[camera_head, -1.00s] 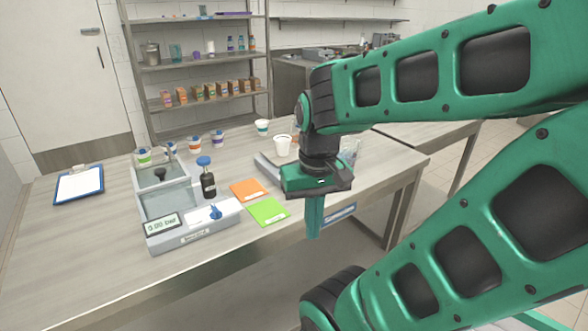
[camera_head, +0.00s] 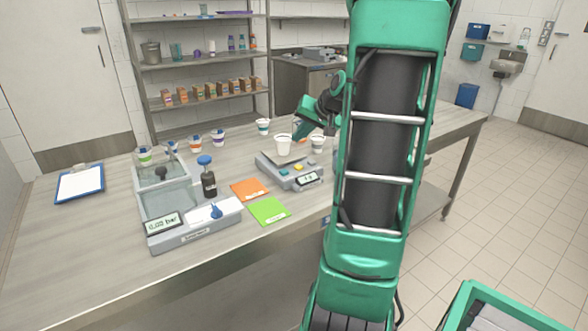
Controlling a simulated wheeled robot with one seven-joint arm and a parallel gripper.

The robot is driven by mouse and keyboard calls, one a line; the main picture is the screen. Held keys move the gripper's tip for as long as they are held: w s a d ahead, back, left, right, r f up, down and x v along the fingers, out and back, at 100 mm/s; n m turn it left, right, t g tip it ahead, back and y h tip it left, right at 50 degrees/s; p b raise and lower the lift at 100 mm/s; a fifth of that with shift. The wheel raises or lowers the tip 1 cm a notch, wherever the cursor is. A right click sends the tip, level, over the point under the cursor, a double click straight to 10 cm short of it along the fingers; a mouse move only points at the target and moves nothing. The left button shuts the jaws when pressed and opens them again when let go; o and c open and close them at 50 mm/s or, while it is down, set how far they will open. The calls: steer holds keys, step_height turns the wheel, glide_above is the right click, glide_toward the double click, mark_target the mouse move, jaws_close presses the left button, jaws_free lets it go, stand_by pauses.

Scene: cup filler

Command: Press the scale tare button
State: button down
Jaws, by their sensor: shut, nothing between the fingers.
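The scale (camera_head: 276,175) is a grey unit on the bench with a white cup (camera_head: 283,146) upright on its plate. Its front panel has a teal button (camera_head: 284,169), a yellow button (camera_head: 298,167) and a small lit display (camera_head: 308,178). The button labels are too small to read, so I cannot tell which one is tare. My gripper (camera_head: 298,136) is shut and empty, pointing down and left. In the picture it shows just above and right of the cup on the scale, apart from the buttons. My arm hides the area right of the scale.
The filler machine (camera_head: 167,200) stands on the left with a display and a blue knob. Several cups stand behind. A clipboard (camera_head: 80,184) lies far left.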

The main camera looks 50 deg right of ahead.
mark_target(301, 167)
steer(key=shift+w+d+r+t, duration=0.15)
steer(key=shift+d, duration=0.25)
steer(key=shift+w+d+r+t, duration=0.1)
steer(key=shift+w+d+t, duration=0.05)
steer(key=shift+d, duration=0.2)
steer(key=shift+f, duration=0.1)
steer(key=shift+f, duration=4.3)
steer(key=shift+s+f, duration=0.1)
steer(key=shift+f, duration=0.1)
steer(key=shift+f, duration=0.2)
